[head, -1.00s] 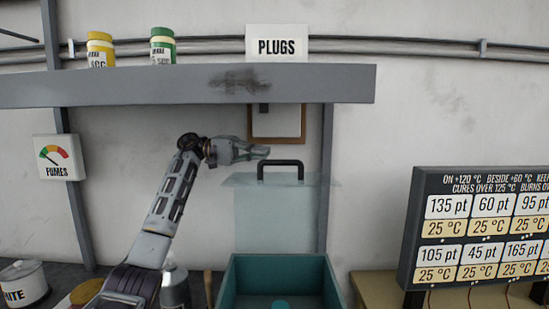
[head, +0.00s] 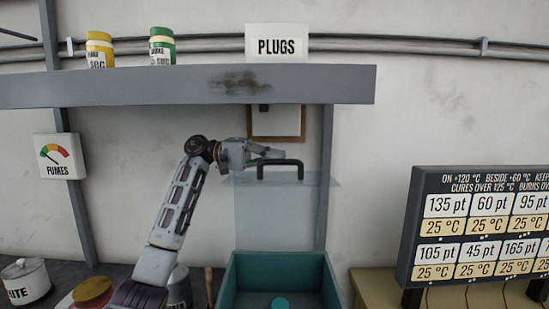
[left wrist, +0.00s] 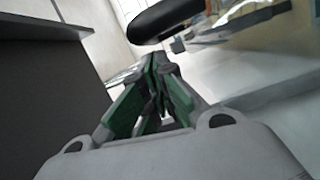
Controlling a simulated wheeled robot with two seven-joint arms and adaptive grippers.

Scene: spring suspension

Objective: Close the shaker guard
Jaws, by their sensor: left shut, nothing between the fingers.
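The shaker guard (head: 275,215) is a clear panel standing upright, raised at the back of the teal open-topped box (head: 240,262). Its black handle (head: 280,163) is at the panel's top edge. My left gripper (head: 280,154) is shut and empty, at the handle's top left in the head view; I cannot tell whether it touches. In the left wrist view the shut fingers (left wrist: 158,65) point at a dark rounded bar, which looks like the handle (left wrist: 175,18), just beyond the tips. My right gripper is not in view.
A grey shelf (head: 190,85) with a yellow jar (head: 99,50) and a green jar (head: 162,46) runs above the arm. A dark temperature board (head: 480,232) stands at right. A white pot (head: 25,282) sits at lower left. The wall right of the guard is clear.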

